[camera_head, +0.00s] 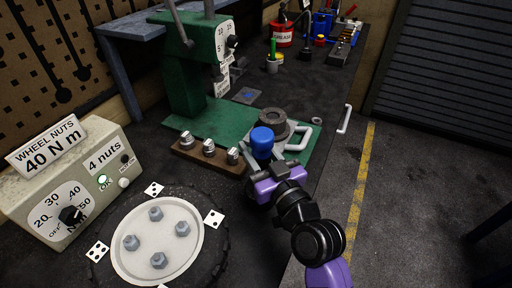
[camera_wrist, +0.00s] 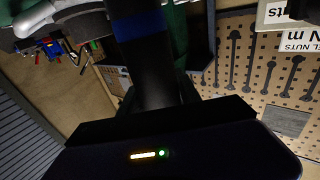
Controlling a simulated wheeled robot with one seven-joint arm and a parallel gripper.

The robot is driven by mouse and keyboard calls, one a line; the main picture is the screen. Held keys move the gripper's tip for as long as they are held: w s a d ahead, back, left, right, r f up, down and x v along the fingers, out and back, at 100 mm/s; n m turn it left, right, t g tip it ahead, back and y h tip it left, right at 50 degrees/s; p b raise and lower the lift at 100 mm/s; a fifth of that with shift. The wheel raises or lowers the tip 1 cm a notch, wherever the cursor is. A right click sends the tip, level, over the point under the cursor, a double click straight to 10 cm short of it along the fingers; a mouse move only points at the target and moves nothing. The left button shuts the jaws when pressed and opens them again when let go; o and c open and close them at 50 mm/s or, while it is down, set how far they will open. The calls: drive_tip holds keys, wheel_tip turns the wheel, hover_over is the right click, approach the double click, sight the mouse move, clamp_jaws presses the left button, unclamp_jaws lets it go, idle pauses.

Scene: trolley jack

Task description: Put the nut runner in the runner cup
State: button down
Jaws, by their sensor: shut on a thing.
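My gripper (camera_head: 268,172) is over the right part of the bench, close to the green press base. It is shut on the nut runner, whose blue rounded end (camera_head: 262,139) stands up above the fingers. In the wrist view the nut runner (camera_wrist: 148,60) is a dark cylinder with a blue band, and it runs away from the dark gripper body. A dark grey round holder with an open top (camera_head: 272,119) stands on the green base just behind the blue end. I cannot tell for sure whether it is the runner cup.
A wooden block with several metal sockets (camera_head: 208,149) lies left of my gripper. A white wheel hub with several nuts (camera_head: 158,240) and a control box (camera_head: 72,188) are at front left. A green press (camera_head: 190,75), a small cup (camera_head: 272,65) and a red grease can (camera_head: 282,36) stand behind.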

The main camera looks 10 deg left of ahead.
idle(0.3)
drive_tip(key=c, duration=0.9)
unclamp_jaws()
drive_tip(key=shift+f, duration=0.1)
drive_tip(key=shift+o, duration=0.2)
drive_tip(key=b+v, duration=0.3)
drive_tip(key=v, duration=0.9)
drive_tip(key=shift+d, duration=0.1)
